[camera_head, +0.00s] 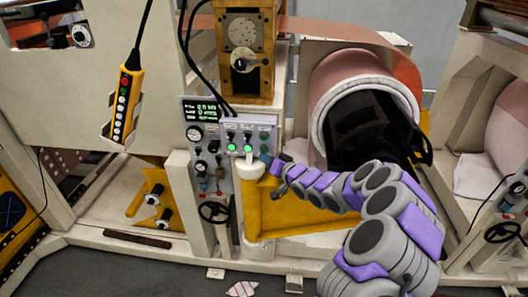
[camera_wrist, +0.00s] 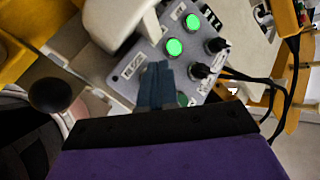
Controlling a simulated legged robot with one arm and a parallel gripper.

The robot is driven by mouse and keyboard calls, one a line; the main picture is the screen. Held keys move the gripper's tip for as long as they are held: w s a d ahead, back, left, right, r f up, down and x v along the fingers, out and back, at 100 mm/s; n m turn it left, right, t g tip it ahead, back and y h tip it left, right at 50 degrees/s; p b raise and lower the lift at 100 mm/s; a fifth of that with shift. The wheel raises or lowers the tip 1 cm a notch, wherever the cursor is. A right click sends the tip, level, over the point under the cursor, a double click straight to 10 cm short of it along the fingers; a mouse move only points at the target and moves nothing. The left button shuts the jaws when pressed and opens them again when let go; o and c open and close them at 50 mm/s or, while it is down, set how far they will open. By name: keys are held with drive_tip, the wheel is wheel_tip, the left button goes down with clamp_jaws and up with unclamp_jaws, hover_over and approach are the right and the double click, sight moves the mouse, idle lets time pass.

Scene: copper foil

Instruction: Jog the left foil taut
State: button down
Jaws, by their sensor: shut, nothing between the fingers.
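The grey control panel (camera_head: 212,150) stands left of centre, with a lit display (camera_head: 208,109), gauges, knobs and green-lit buttons (camera_head: 232,147). My gripper (camera_head: 268,159) is at the panel's lower right edge, shut and empty. In the wrist view its blue-grey fingers (camera_wrist: 156,72) are together over the panel face (camera_wrist: 125,65). Two lit green buttons (camera_wrist: 174,47) show beyond the fingertips. Another green button (camera_wrist: 183,100) is beside the fingers, partly hidden. I cannot tell whether the fingertips touch the panel. A copper foil band (camera_head: 335,33) runs across the top to the right, above a large roll (camera_head: 350,72).
A yellow pendant (camera_head: 124,100) hangs at the left. A yellow frame (camera_head: 290,222) with a white post is beneath my gripper. Black knobs (camera_wrist: 216,45) and cables (camera_wrist: 265,80) are close on the right in the wrist view. A handwheel (camera_head: 214,211) sits below the panel.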

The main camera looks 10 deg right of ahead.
drive_tip(key=shift+w+a+r+p, duration=0.1)
drive_tip(key=shift+w+a+p, duration=0.15)
drive_tip(key=shift+w+p, duration=0.25)
idle(0.5)
drive_tip(key=shift+a, duration=0.35)
drive_tip(key=shift+w+d+p, duration=0.15)
drive_tip(key=shift+d+p, duration=0.15)
drive_tip(key=shift+p, duration=0.2)
drive_tip(key=shift+w+p, duration=0.25)
drive_tip(key=shift+p, duration=0.15)
idle(1.8)
drive_tip(key=shift+s, duration=0.95)
